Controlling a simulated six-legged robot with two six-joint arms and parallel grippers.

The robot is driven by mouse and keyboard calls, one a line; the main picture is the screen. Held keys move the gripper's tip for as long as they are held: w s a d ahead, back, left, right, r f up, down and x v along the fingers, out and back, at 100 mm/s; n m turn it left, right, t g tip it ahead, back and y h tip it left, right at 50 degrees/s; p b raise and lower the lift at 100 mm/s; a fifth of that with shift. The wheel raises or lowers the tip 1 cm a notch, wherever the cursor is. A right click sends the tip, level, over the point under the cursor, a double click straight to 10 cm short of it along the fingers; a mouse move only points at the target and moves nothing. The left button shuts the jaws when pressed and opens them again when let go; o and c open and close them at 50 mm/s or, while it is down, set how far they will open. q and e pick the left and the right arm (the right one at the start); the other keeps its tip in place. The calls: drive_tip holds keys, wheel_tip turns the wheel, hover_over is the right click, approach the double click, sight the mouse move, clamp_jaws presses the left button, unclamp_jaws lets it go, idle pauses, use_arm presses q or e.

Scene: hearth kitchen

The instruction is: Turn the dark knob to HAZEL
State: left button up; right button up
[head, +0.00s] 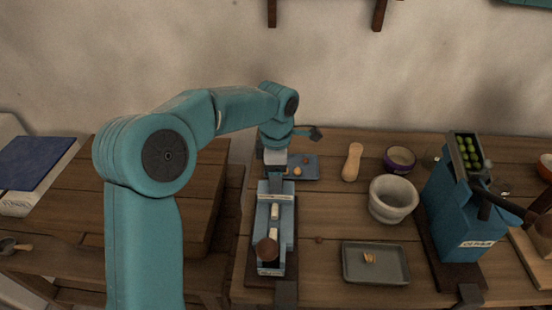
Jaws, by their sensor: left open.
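My left gripper (275,178) comes down at the far end of a narrow blue device (287,225) on the table. Its jaws are open, small in the picture and partly hidden by the wrist, and I cannot tell if they touch the device. A dark brown round knob (266,249) sits at the device's near end, well in front of the gripper. Pale cylinders (274,212) lie along its middle. A pale label is at the near end, too small to read; I see no readable HAZEL mark. My right gripper is not in view.
A grey tray (353,275) holding a small tan piece, a stone mortar (392,207), a wooden pestle-like piece (352,162) and a purple-rimmed bowl (399,158) stand right. A blue machine (455,215) with green balls on top and a dark crank stands farther right.

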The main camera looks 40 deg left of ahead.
use_arm(q)
wheel_tip(320, 180, up, 16)
drive_tip(key=p, duration=0.2)
drive_tip(key=shift+p, duration=0.3)
drive_tip(key=shift+s, duration=0.1)
